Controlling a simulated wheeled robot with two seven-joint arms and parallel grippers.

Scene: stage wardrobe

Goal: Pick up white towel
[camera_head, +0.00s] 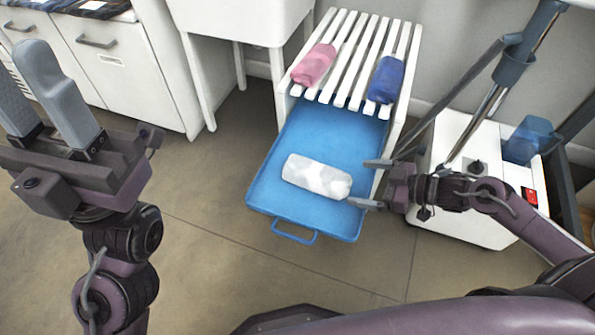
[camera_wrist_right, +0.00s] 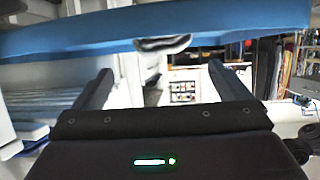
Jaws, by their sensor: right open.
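The white towel (camera_head: 317,177) is a rolled, pale bundle lying on the blue tray (camera_head: 264,187). My right gripper (camera_head: 368,183) is at the tray's right edge, its two fingers apart and pointing left at the towel's right end. The space between its fingers looks empty. In the right wrist view the open fingers (camera_wrist_right: 163,90) are under a broad blue band, the tray (camera_wrist_right: 80,42). A small pale patch shows at its edge; I cannot tell if it is the towel. My left gripper (camera_head: 45,95) is raised at the far left, fingers apart and empty, far from the towel.
A white slatted rack (camera_head: 346,60) behind the tray holds a pink rolled towel (camera_head: 314,65) and a blue rolled towel (camera_head: 386,80). A white box-shaped unit (camera_head: 450,150) stands right of the tray. White drawers (camera_head: 135,75) are at the upper left. The floor in front is clear.

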